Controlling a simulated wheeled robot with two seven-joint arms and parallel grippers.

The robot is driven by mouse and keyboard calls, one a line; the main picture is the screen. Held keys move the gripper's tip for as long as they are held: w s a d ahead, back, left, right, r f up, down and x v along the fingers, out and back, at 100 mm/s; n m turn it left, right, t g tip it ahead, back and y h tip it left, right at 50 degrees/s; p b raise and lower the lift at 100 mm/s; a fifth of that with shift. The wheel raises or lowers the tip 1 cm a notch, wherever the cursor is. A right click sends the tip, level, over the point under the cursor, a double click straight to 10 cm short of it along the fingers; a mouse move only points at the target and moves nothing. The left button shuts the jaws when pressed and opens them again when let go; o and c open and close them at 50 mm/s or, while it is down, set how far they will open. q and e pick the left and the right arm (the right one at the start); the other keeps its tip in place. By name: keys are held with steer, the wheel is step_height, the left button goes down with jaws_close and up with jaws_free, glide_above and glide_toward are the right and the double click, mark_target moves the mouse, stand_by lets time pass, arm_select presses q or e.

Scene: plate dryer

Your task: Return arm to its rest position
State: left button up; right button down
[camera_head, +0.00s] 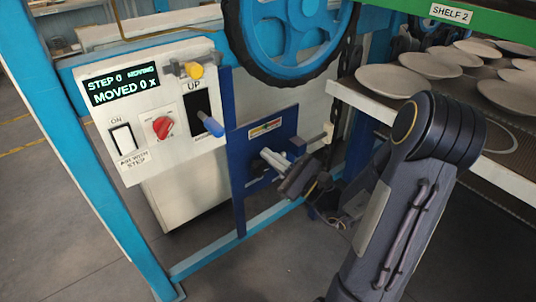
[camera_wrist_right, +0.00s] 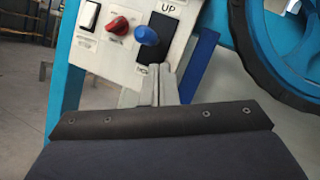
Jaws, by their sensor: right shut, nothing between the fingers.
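My right arm comes in from the lower right in the head view. Its gripper (camera_head: 266,156) is shut and empty, in front of the blue plate below and right of the control panel (camera_head: 141,134). I cannot tell how far it is from that plate. My left gripper is not in view.
A blue wheel (camera_head: 285,38) and plate shelf (camera_head: 402,112) stand nearby.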

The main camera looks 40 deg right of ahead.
steer(key=s+a+r+n+g+y, duration=0.1)
steer(key=s+a+n+g+y, duration=0.35)
steer(key=a+n+g, duration=0.3)
steer(key=s+a+r+n+g+y, duration=0.1)
steer(key=s+a+n+g+y, duration=0.2)
steer(key=s+a+n+g, duration=0.45)
steer(key=s+a+f+n+g+h, duration=0.2)
steer(key=s+f+n+h, duration=0.5)
steer(key=h, duration=0.1)
steer(key=d+r+n+t+h+p, duration=0.2)
steer(key=d+r+h+p, duration=0.2)
steer(key=r+p, duration=1)
steer(key=shift+w+d+r+n, duration=0.3)
steer(key=shift+d+r, duration=0.05)
steer(key=shift+d, duration=0.2)
stand_by(3.7)
